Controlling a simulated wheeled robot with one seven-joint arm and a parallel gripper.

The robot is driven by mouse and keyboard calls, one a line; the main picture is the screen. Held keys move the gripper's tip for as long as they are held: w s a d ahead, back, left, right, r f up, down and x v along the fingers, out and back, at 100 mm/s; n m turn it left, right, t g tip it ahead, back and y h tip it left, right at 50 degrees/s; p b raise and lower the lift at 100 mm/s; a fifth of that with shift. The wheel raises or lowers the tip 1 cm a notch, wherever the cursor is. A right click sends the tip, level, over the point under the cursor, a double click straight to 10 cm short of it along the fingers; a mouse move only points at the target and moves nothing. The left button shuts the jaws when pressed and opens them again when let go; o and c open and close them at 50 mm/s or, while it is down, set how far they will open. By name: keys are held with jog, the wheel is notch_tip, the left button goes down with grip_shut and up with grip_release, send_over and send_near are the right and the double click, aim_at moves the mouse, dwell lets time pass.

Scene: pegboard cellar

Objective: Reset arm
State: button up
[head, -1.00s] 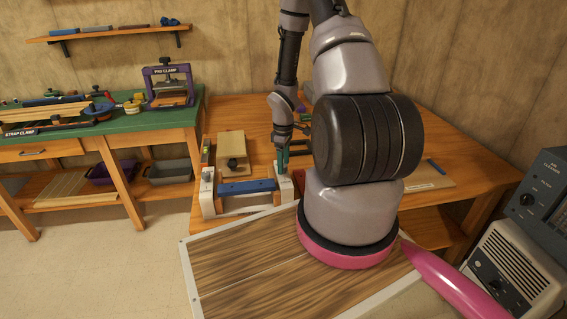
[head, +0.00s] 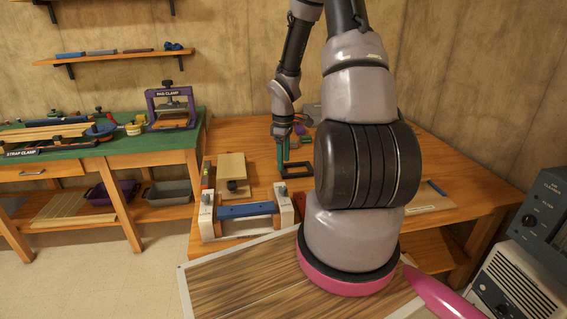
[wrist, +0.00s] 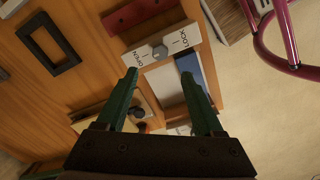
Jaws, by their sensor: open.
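My gripper (head: 284,158) hangs from my arm over the wooden bench, with its green fingers pointing down. In the wrist view the fingers (wrist: 158,76) are apart with nothing held between them. Below them is a clamping fixture (head: 206,219) with white end blocks and a blue bar (head: 246,211) across its front. In the wrist view one white block (wrist: 161,48) shows a grey knob between the words OPEN and LOCK. The blue bar is partly hidden by a finger there.
A black rectangular frame (head: 296,170) lies on the bench (head: 235,142) beside the fixture. A red bar (wrist: 140,14) lies near the white block. A green-topped workbench (head: 90,150) stands left. Grey machines (head: 520,275) stand at the right. Open floor (head: 150,262) lies front left.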

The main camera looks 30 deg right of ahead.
dwell(0.3)
jog(key=s+a+r+m+t+h, duration=0.1)
jog(key=s+a+r+m, duration=0.15)
jog(key=r, duration=0.85)
jog(key=s+a+r+m+t, duration=0.1)
jog(key=a+r+m+t, duration=0.15)
jog(key=r, duration=0.75)
jog(key=s+a+r+m+t+y, duration=0.1)
jog(key=s+a+r+m, duration=0.3)
jog(key=s+r, duration=0.4)
jog(key=s+a+r+m+t+y, duration=0.2)
jog(key=s+a+r+m, duration=0.2)
jog(key=s+r, duration=0.4)
jog(key=shift+a, duration=0.25)
